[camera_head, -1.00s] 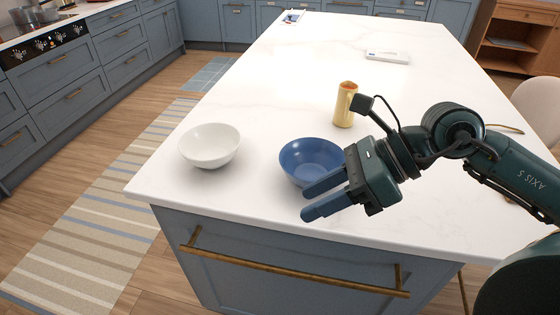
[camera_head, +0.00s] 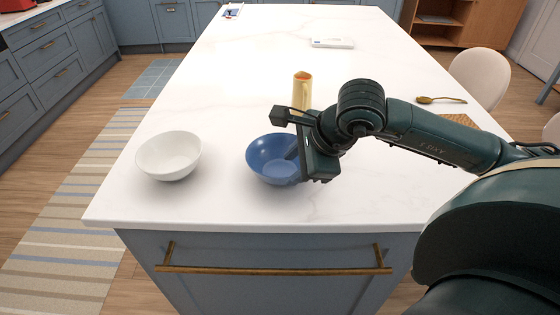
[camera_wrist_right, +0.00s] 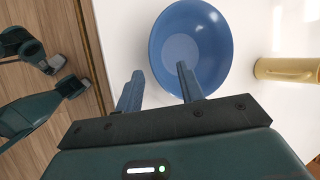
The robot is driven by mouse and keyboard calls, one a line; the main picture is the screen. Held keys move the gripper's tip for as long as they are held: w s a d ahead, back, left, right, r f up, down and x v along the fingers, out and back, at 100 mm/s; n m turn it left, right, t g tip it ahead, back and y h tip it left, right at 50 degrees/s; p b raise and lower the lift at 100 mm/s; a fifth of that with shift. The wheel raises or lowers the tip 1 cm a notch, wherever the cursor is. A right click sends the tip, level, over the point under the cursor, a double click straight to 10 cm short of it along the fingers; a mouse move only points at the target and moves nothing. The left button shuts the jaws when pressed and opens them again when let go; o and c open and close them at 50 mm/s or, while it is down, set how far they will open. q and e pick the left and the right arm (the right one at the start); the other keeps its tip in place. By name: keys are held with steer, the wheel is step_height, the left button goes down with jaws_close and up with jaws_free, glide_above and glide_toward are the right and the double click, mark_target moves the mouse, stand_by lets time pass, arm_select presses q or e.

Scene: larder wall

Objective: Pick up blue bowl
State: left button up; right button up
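The blue bowl (camera_head: 268,165) stands upright on the white island top near its front edge, and it shows in the right wrist view (camera_wrist_right: 205,45). My right gripper (camera_head: 292,152) is at the bowl's right side and hides part of it in the head view. In the right wrist view my right gripper (camera_wrist_right: 160,68) has its two fingers apart. One finger overlaps the bowl's inside and the other is outside the rim, with the rim between them. Contact cannot be made out. My left gripper is not in view.
A white bowl (camera_head: 169,156) stands left of the blue bowl. A yellow jug (camera_head: 302,91) stands behind it, also in the right wrist view (camera_wrist_right: 285,70). A gold spoon (camera_head: 440,99) lies at the right. The back of the top is mostly clear.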

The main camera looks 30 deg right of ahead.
mark_target(282, 175)
steer(key=x, duration=0.3)
steer(key=p+x, duration=0.1)
steer(key=x, duration=0.1)
steer(key=shift+s+a, duration=0.2)
steer(key=shift+a, duration=0.1)
steer(key=shift+c, duration=0.6)
jaws_close()
steer(key=shift+r, duration=0.1)
